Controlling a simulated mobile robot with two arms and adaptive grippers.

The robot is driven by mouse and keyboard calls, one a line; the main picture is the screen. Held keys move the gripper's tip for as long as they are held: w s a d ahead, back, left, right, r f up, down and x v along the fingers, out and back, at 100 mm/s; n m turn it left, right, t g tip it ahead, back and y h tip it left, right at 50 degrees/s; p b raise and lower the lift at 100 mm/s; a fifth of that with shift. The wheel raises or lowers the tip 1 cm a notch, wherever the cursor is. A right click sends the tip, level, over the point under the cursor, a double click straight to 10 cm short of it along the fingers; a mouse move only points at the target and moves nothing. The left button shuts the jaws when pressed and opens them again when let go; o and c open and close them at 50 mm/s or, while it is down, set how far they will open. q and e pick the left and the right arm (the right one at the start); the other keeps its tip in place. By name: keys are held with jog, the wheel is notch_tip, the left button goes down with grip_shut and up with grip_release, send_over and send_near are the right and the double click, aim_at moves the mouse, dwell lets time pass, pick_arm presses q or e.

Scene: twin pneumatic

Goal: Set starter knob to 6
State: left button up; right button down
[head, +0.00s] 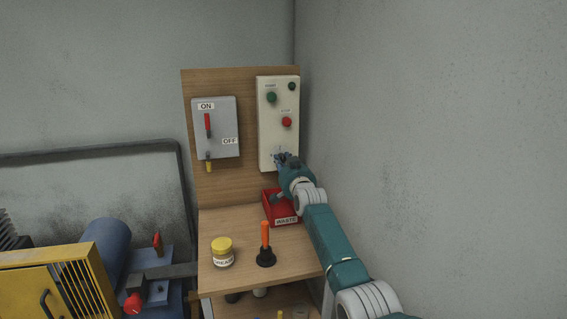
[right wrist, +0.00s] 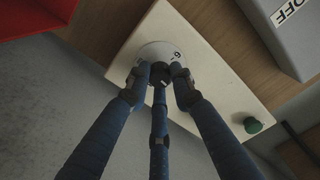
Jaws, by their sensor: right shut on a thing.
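The starter panel (head: 278,140) is a cream box on the wooden board, with the knob low on it. My right gripper (head: 281,158) is at the lower part of this panel and covers the knob in the head view. In the right wrist view the knob (right wrist: 160,74) is dark and sits on a round white dial (right wrist: 154,50). The three blue fingers of my right gripper (right wrist: 160,82) are closed around it. A numeral that looks like 6 shows at the dial's edge; the other marks and the pointer are mostly hidden. My left gripper is out of view.
A green button (head: 271,97) and a red button (head: 287,121) are above the knob. A grey ON/OFF switch box (head: 225,142) is to the left. Below are a red waste bin (head: 268,208), a yellow-lidded jar (head: 222,256) and an orange-handled tool (head: 265,237) on the bench.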

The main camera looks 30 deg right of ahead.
jog(key=shift+f+n, duration=0.1)
jog(key=shift+n, duration=0.4)
jog(key=c, duration=1.5)
grip_release()
jog(key=shift+s, duration=0.1)
jog(key=shift+s+a, duration=0.15)
jog(key=shift+s, duration=0.25)
jog(key=s, duration=0.3)
jog(key=s+a, duration=0.1)
jog(key=s, duration=0.3)
jog(key=s+a, duration=0.1)
jog(key=s, duration=0.3)
jog(key=shift+w, duration=0.1)
